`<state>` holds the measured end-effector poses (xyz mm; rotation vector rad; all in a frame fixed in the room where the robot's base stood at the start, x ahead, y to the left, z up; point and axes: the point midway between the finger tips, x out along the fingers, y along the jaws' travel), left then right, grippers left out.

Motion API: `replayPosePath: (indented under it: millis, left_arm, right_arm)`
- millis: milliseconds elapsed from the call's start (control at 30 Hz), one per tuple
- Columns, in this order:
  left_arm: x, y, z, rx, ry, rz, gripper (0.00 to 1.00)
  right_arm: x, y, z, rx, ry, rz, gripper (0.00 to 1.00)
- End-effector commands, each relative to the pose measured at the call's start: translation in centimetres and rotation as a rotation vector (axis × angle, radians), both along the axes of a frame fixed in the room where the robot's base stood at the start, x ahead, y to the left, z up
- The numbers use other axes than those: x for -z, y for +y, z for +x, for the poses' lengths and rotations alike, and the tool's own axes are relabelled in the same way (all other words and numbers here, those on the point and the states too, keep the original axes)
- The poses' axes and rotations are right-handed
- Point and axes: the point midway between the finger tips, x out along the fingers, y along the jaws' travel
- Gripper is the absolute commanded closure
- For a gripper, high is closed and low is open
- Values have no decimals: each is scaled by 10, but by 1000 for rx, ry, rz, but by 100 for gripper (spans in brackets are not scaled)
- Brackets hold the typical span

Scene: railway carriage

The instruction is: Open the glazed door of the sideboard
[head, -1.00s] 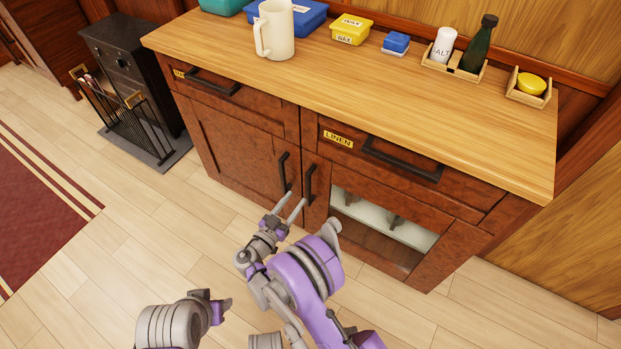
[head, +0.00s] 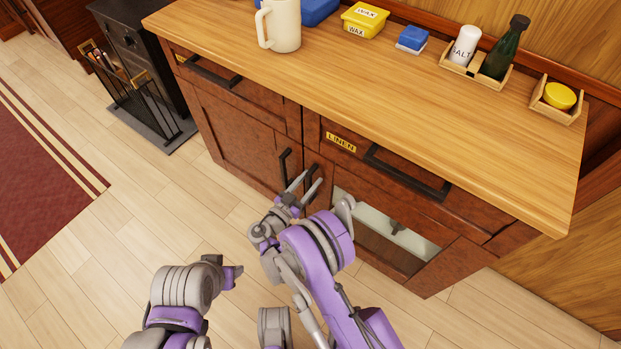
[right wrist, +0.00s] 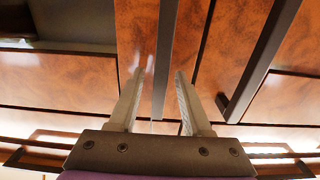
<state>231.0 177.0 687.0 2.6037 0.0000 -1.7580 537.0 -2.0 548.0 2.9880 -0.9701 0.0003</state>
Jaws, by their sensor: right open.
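The sideboard (head: 480,150) has a glazed door (head: 385,240) at its right, which looks shut. The pane shows pale and dark shapes inside. The door's dark upright handle (head: 309,172) is partly hidden behind my right gripper (head: 311,181). This gripper is open and points at the handle. In the right wrist view, the glazed door's handle (right wrist: 165,60) runs between the two fingers of the open gripper (right wrist: 160,75). I see no clear contact. The left door's handle (right wrist: 262,60) is at the right there. My left gripper (head: 232,276) is low, away from the sideboard, its jaws unclear.
A drawer labelled LINEN, with a long handle (head: 405,175), is above the glazed door. On the top stand a mug (head: 283,25), a yellow box (head: 364,20), a salt pot (head: 465,45) and a bottle (head: 505,50). A black stove (head: 135,45) stands left. The floor in front is clear.

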Motion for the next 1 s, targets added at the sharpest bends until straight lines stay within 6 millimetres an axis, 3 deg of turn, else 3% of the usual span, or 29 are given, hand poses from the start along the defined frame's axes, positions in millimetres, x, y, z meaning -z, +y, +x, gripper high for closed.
replayPosePath:
  millis: [67, 300, 333, 1000]
  left_arm:
    - [0, 0, 0, 0, 0, 0, 50]
    - [0, 0, 0, 0, 0, 0, 50]
    - [0, 0, 0, 0, 0, 0, 50]
    - [0, 0, 0, 0, 0, 0, 50]
  right_arm:
    - [0, 0, 0, 0, 0, 0, 55]
    - [0, 0, 0, 0, 0, 0, 98]
    - [0, 0, 0, 0, 0, 0, 100]
    - [0, 0, 0, 1, -1, -1, 100]
